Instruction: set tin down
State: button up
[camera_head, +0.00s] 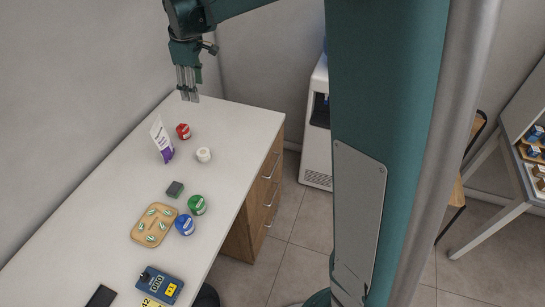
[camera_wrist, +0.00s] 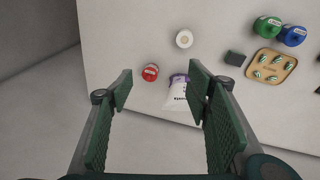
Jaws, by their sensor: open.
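Several small round tins stand on the white counter (camera_head: 110,185). The red tin (camera_head: 183,131) is nearest my gripper, the green tin (camera_head: 197,205) and blue tin (camera_head: 184,225) stand side by side further down. My gripper (camera_head: 188,97) is above the counter's far end, pointing down, apart from everything. In the wrist view its fingers (camera_wrist: 160,85) are spread and empty; the red tin (camera_wrist: 150,72) shows in the gap between them, on the counter below. The task does not say which tin is meant.
A white-and-purple packet (camera_head: 161,138) stands by the red tin, with a small white round item (camera_head: 203,155) beside it. A dark block (camera_head: 175,189), a wooden tray of green-and-white pieces (camera_head: 138,236) and a blue device (camera_head: 159,285) lie further down. A wall borders the counter's left side.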

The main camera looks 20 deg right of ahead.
jog(key=s+d+r+m+t, duration=0.1)
jog(key=s+d+r+m, duration=0.2)
jog(key=s, duration=0.8)
jog(key=s+d+r+m+t, duration=0.15)
jog(key=s+d+r, duration=0.25)
jog(key=s, duration=0.6)
jog(key=s+d+f+m+t, duration=0.1)
jog(key=s+d+f+m, duration=0.1)
jog(key=s, duration=0.8)
jog(key=s+d+f+m+t, duration=0.1)
jog(key=s+f+m, duration=0.3)
jog(key=s, duration=0.6)
jog(key=shift+s+d+f+m, duration=0.2)
jog(key=shift+d+f+m, duration=0.15)
jog(key=shift+f, duration=0.25)
notch_tip(320, 180, down, 5)
jog(key=b, duration=0.4)
jog(key=shift+r+b, duration=0.15)
jog(key=shift+b, duration=0.2)
